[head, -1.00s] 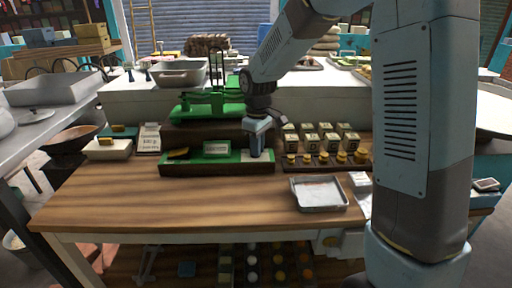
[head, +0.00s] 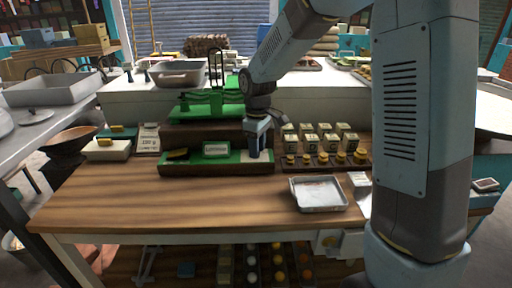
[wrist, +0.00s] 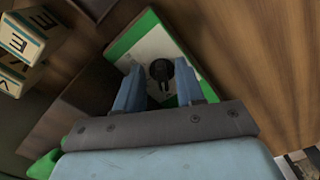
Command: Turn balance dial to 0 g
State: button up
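The green balance (head: 214,104) stands on a dark wooden stand at the back of the wooden table. In front of it is a long green panel with a small label plate (head: 216,148) whose text I cannot read. The balance dial (wrist: 161,71) is a round black knob with a short pointer on a white plate in a green frame. My gripper (head: 259,145) points down over the right end of the panel and hides the dial in the head view. In the wrist view, my gripper's (wrist: 164,88) two blue fingers stand apart, with the dial between and just beyond their tips. Contact is not visible.
Several marked cubes (head: 318,138) and a rack of brass weights (head: 325,161) stand close to the right of my gripper. A metal tray (head: 318,194) lies nearer the front. A card (head: 149,139) stands at left. The table's front left is clear.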

notch_tip(320, 180, up, 14)
jog(key=shift+f, duration=0.15)
dwell(0.7)
jog(key=s+d+r+m+t, duration=0.1)
jog(key=s+d+m, duration=0.5)
jog(key=s, duration=0.6)
jog(key=s+d+r+m+t, duration=0.2)
jog(key=s+d+m+t, duration=0.2)
jog(key=s+d, duration=0.7)
jog(key=s+m, duration=0.1)
jog(key=s, duration=0.1)
jog(key=shift+s+d+r+m+t, duration=0.15)
jog(key=shift+s+d+m+t, duration=0.15)
jog(key=shift+m, duration=0.1)
